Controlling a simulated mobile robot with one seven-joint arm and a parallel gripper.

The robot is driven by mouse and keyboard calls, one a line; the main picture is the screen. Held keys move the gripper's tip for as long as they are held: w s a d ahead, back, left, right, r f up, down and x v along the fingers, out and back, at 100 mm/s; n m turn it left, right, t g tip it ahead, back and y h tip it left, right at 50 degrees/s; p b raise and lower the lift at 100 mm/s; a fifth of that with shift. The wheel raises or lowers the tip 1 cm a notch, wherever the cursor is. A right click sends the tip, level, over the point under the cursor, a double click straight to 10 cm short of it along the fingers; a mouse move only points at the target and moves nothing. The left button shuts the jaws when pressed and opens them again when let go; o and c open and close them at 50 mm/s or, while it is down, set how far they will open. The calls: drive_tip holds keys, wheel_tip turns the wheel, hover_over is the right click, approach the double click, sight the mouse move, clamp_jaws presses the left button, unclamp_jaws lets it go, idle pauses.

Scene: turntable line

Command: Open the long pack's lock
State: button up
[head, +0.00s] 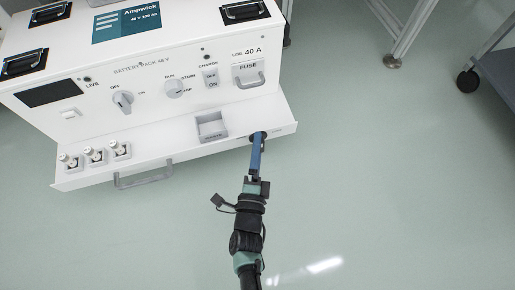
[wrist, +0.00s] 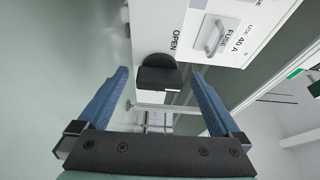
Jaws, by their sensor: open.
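The long white battery pack (head: 140,58) fills the upper left of the head view, with a ledge along its front. Its lock appears to be the round black knob (head: 264,134) at the ledge's right end, partly hidden by my gripper. In the wrist view the black knob (wrist: 158,76) lies between the fingertips, with the word OPEN printed beside it. My gripper (head: 257,139) has blue fingers and reaches the knob from the front. In the wrist view my gripper (wrist: 160,77) is open, one finger on each side of the knob, with gaps visible; contact cannot be told.
The pack's front carries an OFF/ON rotary switch (head: 123,100), a second dial (head: 174,88) and a fuse handle (head: 249,76). A small square tray (head: 211,126) and several small terminals (head: 95,155) sit on the ledge. A wheeled cart (head: 495,70) stands far right; floor between is clear.

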drive_tip(key=s+p, duration=0.5)
drive_tip(key=s, duration=0.8)
drive_tip(key=shift+a+p, duration=0.4)
drive_tip(key=shift+a, duration=0.05)
